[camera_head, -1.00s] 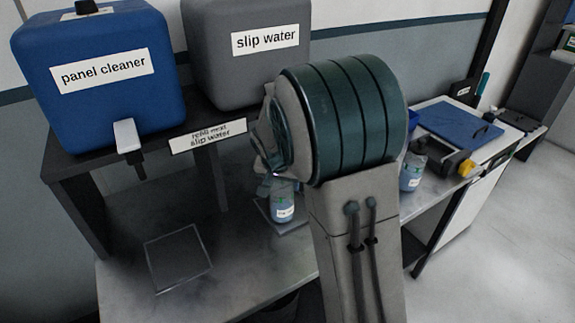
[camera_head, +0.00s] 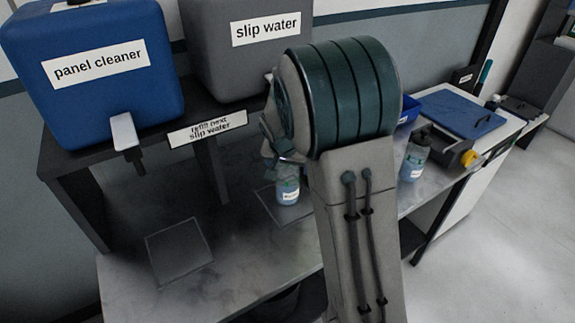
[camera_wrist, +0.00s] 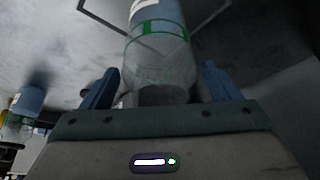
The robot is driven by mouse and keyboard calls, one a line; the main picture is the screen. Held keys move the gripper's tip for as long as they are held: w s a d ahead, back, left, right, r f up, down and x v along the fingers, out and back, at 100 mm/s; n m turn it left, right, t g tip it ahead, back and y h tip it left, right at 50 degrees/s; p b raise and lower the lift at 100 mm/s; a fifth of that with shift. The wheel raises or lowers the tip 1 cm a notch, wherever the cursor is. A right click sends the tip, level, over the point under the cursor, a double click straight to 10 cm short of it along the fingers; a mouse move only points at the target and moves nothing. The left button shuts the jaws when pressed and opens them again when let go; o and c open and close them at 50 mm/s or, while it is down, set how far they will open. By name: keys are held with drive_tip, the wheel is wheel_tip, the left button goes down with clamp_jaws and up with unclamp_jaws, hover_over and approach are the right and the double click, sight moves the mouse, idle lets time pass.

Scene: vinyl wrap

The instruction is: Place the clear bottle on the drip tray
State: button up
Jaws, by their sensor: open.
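The clear bottle (camera_head: 288,186) holds blue liquid and has a white label. It stands upright on or at the square drip tray (camera_head: 262,204) under the slip water container, and in the wrist view the bottle (camera_wrist: 158,62) is between my fingers, with the tray's outline (camera_wrist: 100,17) around it. My gripper (camera_wrist: 160,85) is open, with a blue finger on each side of the bottle. A gap shows beside each finger. In the head view my arm hides most of the gripper and part of the tray.
A blue panel cleaner container (camera_head: 95,75) and a grey slip water container (camera_head: 240,50) sit on a dark shelf. An empty square tray (camera_head: 180,252) lies left on the metal bench. Another bottle (camera_head: 414,160) stands right of my arm, near a blue board (camera_head: 455,113).

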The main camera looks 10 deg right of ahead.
drive_tip(key=shift+s+a+r, duration=0.1)
drive_tip(key=shift+a+r, duration=0.05)
drive_tip(key=shift+r, duration=0.3)
drive_tip(key=s+a+b, duration=0.3)
drive_tip(key=s+a, duration=0.2)
drive_tip(key=s, duration=0.6)
drive_tip(key=s+d+r+n+y, duration=0.1)
drive_tip(key=s+d+r+n, duration=0.1)
drive_tip(key=s, duration=0.6)
drive_tip(key=s+d+r+n+g+y, duration=0.1)
drive_tip(key=s+d+r+n, duration=0.1)
drive_tip(key=s, duration=0.6)
drive_tip(key=shift+s+d+r+n, duration=0.3)
drive_tip(key=shift+r+n, duration=0.3)
drive_tip(key=shift+r, duration=0.25)
